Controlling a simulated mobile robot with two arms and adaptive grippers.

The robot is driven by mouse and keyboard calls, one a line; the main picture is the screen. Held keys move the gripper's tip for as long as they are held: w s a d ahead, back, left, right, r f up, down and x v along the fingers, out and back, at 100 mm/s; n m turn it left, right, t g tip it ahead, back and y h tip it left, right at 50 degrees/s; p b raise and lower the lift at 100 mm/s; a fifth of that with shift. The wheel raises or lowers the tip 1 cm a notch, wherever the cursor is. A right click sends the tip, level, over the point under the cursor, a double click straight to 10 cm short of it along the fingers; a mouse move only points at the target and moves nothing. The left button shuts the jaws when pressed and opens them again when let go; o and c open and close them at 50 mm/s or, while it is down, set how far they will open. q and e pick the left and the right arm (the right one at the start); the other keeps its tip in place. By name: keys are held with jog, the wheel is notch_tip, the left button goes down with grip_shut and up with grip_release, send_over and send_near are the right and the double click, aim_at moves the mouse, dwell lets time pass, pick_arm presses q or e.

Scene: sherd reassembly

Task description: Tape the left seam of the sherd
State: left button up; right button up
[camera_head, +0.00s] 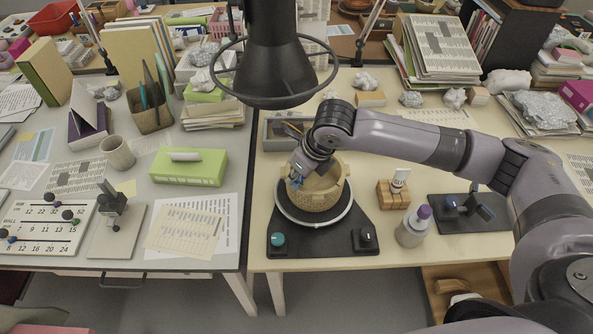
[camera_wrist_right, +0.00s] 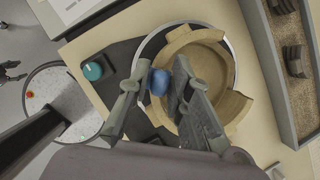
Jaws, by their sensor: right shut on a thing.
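The tan pot (camera_head: 322,194) stands on a round white-rimmed turntable (camera_head: 346,212) on a black base; its rim is stepped and uneven. It also shows from above in the right wrist view (camera_wrist_right: 228,103). I cannot make out the left seam or tell the sherd from the wall. My right gripper (camera_head: 296,180) is at the pot's left rim. In the right wrist view its fingers (camera_wrist_right: 165,70) are on either side of a small blue piece (camera_wrist_right: 159,82), shut on it. Whether this piece touches the pot is unclear. My left gripper is not in view.
A wooden block (camera_head: 392,196), a purple-capped bottle (camera_head: 412,230) and a black stand (camera_head: 490,222) are to the right. A tray with dark pieces (camera_wrist_right: 293,80) is behind.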

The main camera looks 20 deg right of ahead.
aim_at(297, 181)
jog(key=shift+f+p, duration=0.5)
jog(key=shift+f, duration=1)
dwell(2.0)
dwell(0.3)
jog(key=o, duration=0.8)
jog(key=v, duration=1.2)
jog(key=shift+d, duration=0.1)
